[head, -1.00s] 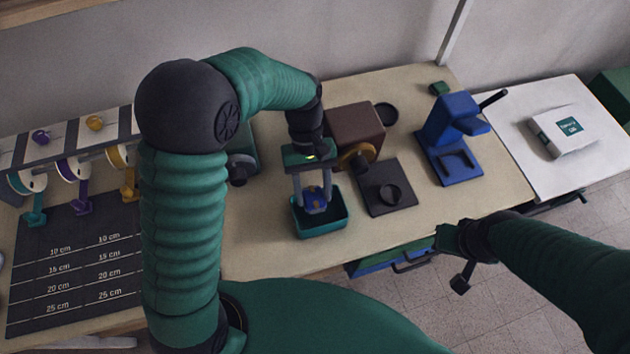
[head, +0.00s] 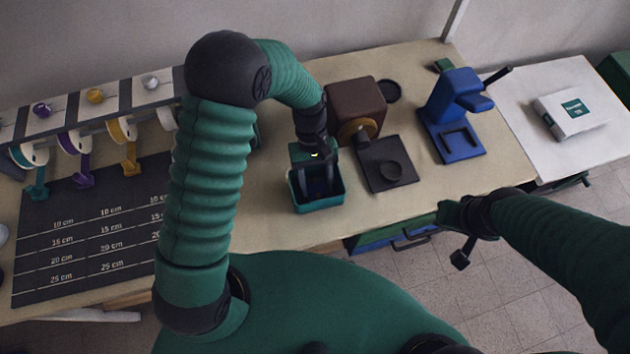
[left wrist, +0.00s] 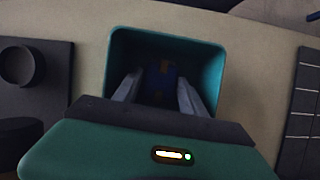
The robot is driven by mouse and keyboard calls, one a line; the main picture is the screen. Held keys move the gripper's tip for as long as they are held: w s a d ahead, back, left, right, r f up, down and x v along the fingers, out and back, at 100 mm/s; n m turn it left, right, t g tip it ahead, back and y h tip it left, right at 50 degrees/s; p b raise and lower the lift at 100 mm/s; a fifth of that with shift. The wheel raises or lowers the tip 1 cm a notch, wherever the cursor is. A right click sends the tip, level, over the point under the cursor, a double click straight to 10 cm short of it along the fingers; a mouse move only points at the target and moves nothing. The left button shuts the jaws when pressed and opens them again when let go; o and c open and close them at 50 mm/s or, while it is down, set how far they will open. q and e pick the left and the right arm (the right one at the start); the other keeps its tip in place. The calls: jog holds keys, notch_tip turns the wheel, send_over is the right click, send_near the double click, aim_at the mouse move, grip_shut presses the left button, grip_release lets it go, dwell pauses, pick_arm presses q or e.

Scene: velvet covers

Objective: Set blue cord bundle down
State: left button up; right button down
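The blue cord bundle (left wrist: 163,80), with an orange-yellow band, shows dimly inside the teal open-topped bin (left wrist: 214,68) in the left wrist view. The bin also shows in the head view (head: 337,201), standing on the bench. My left gripper (left wrist: 160,80) points down into the bin, its two fingers on either side of the bundle. Shadow hides whether the fingertips touch the bundle and whether it rests on the bin floor. In the head view the left gripper (head: 319,182) hides the bundle. My right gripper (head: 452,237) is off the bench's front edge; its fingers are unclear.
A blue press (head: 453,115) stands further right. Bare bench lies in front of the bin.

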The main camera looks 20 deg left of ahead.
pick_arm(q)
jog(key=o, duration=0.4)
jog(key=shift+w+d, duration=0.2)
jog(key=shift+d, duration=0.35)
jog(key=shift+a, duration=0.25)
jog(key=shift+a+r, duration=0.2)
jog(key=shift+r, duration=0.1)
jog(key=d+v, duration=0.1)
jog(key=v, duration=1)
jog(key=s+a+m+t+y, duration=0.2)
jog(key=s+a+m+t, duration=0.3)
jog(key=s, duration=0.3)
jog(key=shift+a+f+m+t, duration=0.2)
jog(key=shift+a+m+t, duration=0.1)
jog(key=shift+a+t, duration=0.6)
